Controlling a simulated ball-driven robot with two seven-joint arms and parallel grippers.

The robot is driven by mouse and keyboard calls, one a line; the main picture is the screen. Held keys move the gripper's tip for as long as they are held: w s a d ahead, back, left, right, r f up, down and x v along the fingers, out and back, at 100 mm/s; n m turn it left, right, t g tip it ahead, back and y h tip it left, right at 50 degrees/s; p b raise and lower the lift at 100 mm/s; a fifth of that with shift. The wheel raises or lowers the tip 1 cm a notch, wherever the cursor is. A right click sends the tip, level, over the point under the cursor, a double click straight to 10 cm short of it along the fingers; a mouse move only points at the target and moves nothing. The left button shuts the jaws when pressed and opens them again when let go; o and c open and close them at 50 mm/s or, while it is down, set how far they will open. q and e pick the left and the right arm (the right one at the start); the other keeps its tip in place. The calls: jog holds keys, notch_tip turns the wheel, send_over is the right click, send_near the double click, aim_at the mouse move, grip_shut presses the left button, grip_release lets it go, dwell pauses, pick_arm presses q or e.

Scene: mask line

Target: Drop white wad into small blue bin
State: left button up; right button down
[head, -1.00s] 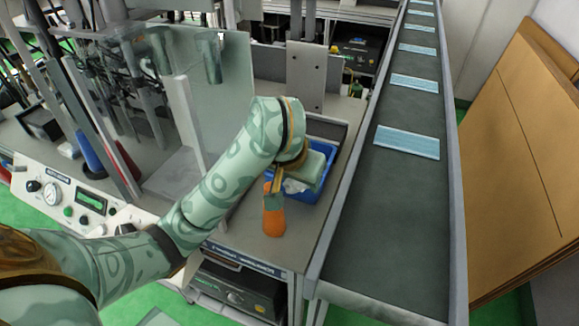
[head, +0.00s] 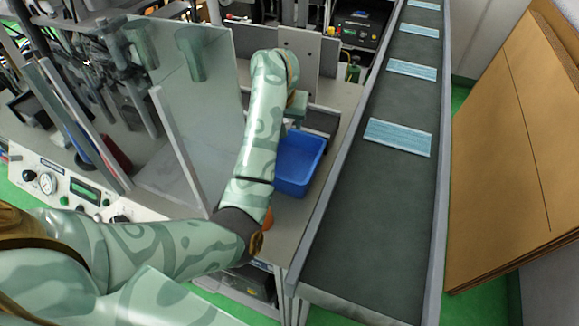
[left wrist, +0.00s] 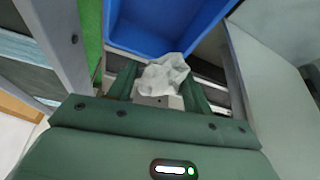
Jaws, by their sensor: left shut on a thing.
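The small blue bin (head: 300,160) stands on the grey bench beside the conveyor. The inside that shows looks empty. My left gripper (head: 297,108) is past the bin's far left corner, partly hidden behind my own arm. In the left wrist view, my left gripper (left wrist: 160,90) is shut on the crumpled white wad (left wrist: 166,72), with a finger on each side of it. The blue bin (left wrist: 165,38) fills the top of that view, beyond the wad. The wad does not show in the head view. My right gripper is not in view.
A conveyor (head: 375,210) with light blue masks (head: 398,136) runs along the bin's right. A clear panel (head: 190,90) stands left of my arm. An orange bottle (head: 267,217) is mostly hidden by my arm. A grey upright plate (head: 300,65) stands behind the bin.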

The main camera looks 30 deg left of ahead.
pick_arm(q)
jog(key=shift+f+b, duration=0.75)
jog(key=shift+f, duration=1)
jog(key=o, duration=1)
jog(key=shift+r, duration=0.15)
jog(key=p+v, duration=0.7)
jog(key=v, duration=0.9)
jog(key=shift+s, duration=0.15)
